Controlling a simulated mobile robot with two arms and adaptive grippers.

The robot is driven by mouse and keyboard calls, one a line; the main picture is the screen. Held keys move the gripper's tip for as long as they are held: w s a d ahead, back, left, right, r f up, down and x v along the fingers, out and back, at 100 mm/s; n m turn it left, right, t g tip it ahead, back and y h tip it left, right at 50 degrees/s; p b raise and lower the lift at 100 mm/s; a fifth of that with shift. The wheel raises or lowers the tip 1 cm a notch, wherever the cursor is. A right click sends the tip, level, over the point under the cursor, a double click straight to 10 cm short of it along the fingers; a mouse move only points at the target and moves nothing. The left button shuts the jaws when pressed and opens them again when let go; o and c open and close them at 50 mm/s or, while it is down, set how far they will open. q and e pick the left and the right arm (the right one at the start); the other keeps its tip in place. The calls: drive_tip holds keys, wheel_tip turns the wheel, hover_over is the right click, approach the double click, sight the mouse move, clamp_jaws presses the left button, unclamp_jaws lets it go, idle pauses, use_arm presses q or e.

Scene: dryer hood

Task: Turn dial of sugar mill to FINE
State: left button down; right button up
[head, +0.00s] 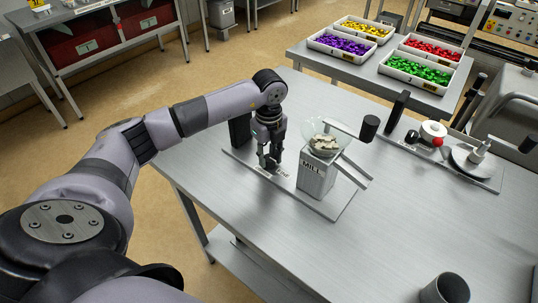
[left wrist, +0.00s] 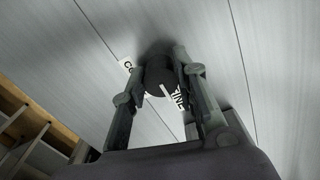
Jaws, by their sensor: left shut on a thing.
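The sugar mill (head: 317,177) stands on the metal table, a grey box marked MILL with a clear bowl (head: 326,135) of pale lumps on top. Its dial (left wrist: 160,75) is a dark round knob with a white pointer line, seen in the left wrist view. The pointer slants down and to the right, toward the FINE label (left wrist: 179,98). Another label (left wrist: 127,64), partly hidden and starting with "CO", is at the dial's upper left. My left gripper (head: 268,163) points down beside the mill, shut on the dial, with a finger on each side (left wrist: 162,78). My right gripper is not in view.
A second device with a red knob (head: 437,142) stands at the table's right. A dark cup (head: 446,289) is at the front. Trays of coloured pieces (head: 417,70) stand behind. The table's middle is clear.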

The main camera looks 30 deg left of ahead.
sight(269, 157)
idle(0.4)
use_arm(q)
drive_tip(key=c, duration=1.4)
unclamp_jaws()
drive_tip(key=shift+o, duration=0.6)
drive_tip(key=shift+r, duration=0.15)
wheel_tip(269, 157, up, 12)
drive_tip(key=shift+f, duration=0.2)
